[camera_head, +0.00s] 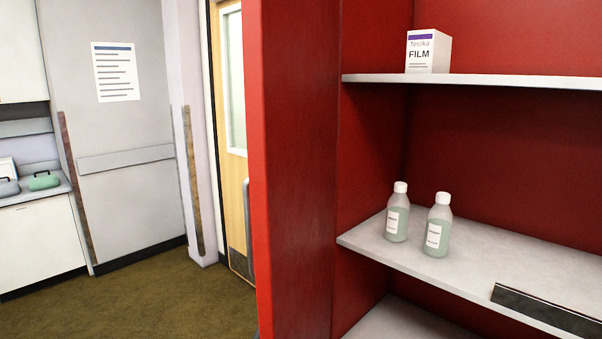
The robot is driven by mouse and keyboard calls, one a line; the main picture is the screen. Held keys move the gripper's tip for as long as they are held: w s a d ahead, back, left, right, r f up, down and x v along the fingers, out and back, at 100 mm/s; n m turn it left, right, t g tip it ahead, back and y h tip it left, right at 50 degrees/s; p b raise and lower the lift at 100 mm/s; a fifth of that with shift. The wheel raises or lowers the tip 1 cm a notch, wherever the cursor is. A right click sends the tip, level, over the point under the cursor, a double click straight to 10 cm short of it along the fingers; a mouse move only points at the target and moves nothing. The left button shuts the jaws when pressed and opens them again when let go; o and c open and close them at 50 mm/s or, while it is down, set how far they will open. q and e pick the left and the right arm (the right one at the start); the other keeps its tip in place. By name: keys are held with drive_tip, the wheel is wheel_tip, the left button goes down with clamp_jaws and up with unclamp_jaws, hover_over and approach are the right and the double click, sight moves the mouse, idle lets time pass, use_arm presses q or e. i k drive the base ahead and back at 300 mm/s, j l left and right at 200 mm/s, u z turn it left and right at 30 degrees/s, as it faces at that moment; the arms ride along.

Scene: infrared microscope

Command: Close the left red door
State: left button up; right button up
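A tall red panel (302,170) stands at the left side of an open red cabinet (500,150), its narrow edge facing me. It looks like the left red door standing open, though I cannot tell for sure where door ends and cabinet side wall begins. A thin grey upright bar (247,215) shows just left of the panel's edge; I cannot tell if it is this door's handle or belongs to the wooden door behind. Neither of my grippers is in view.
The cabinet shelves hold a film box (428,52) above and two capped bottles (397,215) (437,228) below. A dark bar (547,311) lies along the lower shelf's front edge. A wooden door (236,190) stands behind the panel. Brown floor (150,300) at left is clear.

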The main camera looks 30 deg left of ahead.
sight(291, 48)
drive_tip(key=j, duration=1.45)
drive_tip(key=k+z, duration=0.05)
